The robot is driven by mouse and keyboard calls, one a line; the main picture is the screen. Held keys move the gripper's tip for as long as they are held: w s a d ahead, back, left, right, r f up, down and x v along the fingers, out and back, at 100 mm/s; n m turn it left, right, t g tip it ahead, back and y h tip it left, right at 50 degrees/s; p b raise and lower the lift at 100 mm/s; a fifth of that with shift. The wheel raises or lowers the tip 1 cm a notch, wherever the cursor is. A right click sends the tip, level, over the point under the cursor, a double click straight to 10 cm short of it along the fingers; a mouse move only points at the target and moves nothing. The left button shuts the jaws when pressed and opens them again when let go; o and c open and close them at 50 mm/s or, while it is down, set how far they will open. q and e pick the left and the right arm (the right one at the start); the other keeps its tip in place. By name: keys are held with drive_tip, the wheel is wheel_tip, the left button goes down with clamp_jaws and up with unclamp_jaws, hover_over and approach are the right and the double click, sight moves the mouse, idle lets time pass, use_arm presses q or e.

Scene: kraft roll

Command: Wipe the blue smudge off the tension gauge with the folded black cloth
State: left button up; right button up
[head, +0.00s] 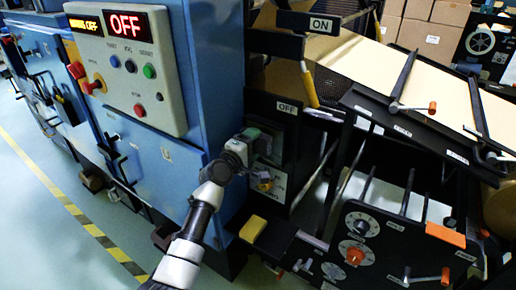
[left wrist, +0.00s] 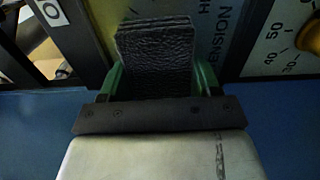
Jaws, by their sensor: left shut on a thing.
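My left gripper (head: 262,143) is in front of the black panel by the OFF label in the head view. In the left wrist view its green fingers (left wrist: 158,82) are shut on the folded black cloth (left wrist: 155,45), a thick, creased stack standing out beyond the fingertips. Behind the cloth is an olive plate (left wrist: 216,28) lettered TENSION, partly covered. To its right is a pale dial face (left wrist: 278,45) with numbers such as 50, 40 and 30. I cannot tell whether the cloth touches the plate. My right gripper is out of view.
A blue cabinet with a control box (head: 128,65) stands left of my arm. Black frames and bars crowd the right, with a knob panel (head: 375,240) below and a brown paper web (head: 370,65) above. Open floor (head: 35,215) with a striped line lies at left.

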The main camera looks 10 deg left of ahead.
use_arm(q)
drive_tip(key=shift+w+a+f+b, duration=0.1)
drive_tip(key=shift+w+a+b, duration=0.1)
drive_tip(key=shift+a, duration=0.2)
drive_tip(key=shift+w+a+b, duration=0.1)
drive_tip(key=shift+a+b, duration=0.1)
drive_tip(key=shift+a, duration=0.4)
drive_tip(key=shift+p+v, duration=1.4)
drive_tip(key=shift+v, duration=1.5)
